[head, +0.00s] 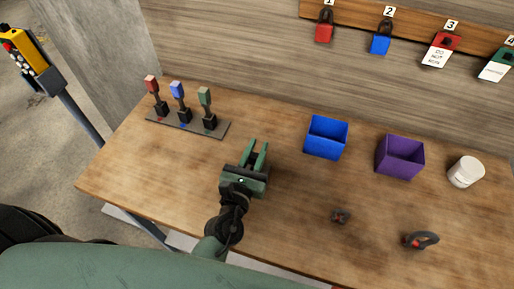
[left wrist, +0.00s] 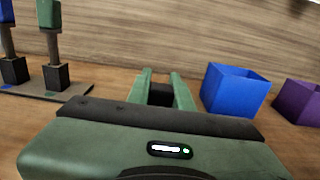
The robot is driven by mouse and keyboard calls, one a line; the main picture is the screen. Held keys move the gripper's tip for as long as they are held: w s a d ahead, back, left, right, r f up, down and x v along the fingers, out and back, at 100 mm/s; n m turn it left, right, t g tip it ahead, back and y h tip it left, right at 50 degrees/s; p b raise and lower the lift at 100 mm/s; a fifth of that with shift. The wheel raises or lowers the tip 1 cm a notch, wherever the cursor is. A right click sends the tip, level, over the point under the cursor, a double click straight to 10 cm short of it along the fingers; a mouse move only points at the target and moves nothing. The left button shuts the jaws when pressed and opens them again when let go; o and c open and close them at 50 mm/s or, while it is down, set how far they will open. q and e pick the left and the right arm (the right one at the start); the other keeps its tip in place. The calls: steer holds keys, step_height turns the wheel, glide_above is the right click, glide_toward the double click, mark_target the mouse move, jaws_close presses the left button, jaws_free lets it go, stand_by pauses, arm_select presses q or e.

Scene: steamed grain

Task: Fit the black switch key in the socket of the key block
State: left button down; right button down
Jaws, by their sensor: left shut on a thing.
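My left gripper (head: 254,158) is above the middle of the table, fingers pointing to the back. It is shut on a small dark thing (left wrist: 160,95), which shows between the fingers in the left wrist view; its shape is mostly hidden, and I cannot tell for sure that it is the black switch key. A small dark block (head: 340,216) lies on the table to the right of the gripper; it may be the key block, but its socket is too small to make out. My right gripper is not in view.
A dark base plate (head: 218,131) with red, blue and green-topped levers stands back left. A blue bin (head: 326,138), a purple bin (head: 400,157) and a white cup (head: 466,172) are on the right. Padlocks and tags hang on the wall board.

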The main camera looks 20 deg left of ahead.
arm_select(q)
steer(key=shift+f+b, duration=1.4)
steer(key=shift+f, duration=0.2)
steer(key=shift+f, duration=0.1)
steer(key=c, duration=1.2)
jaws_free()
steer(key=shift+o, duration=0.2)
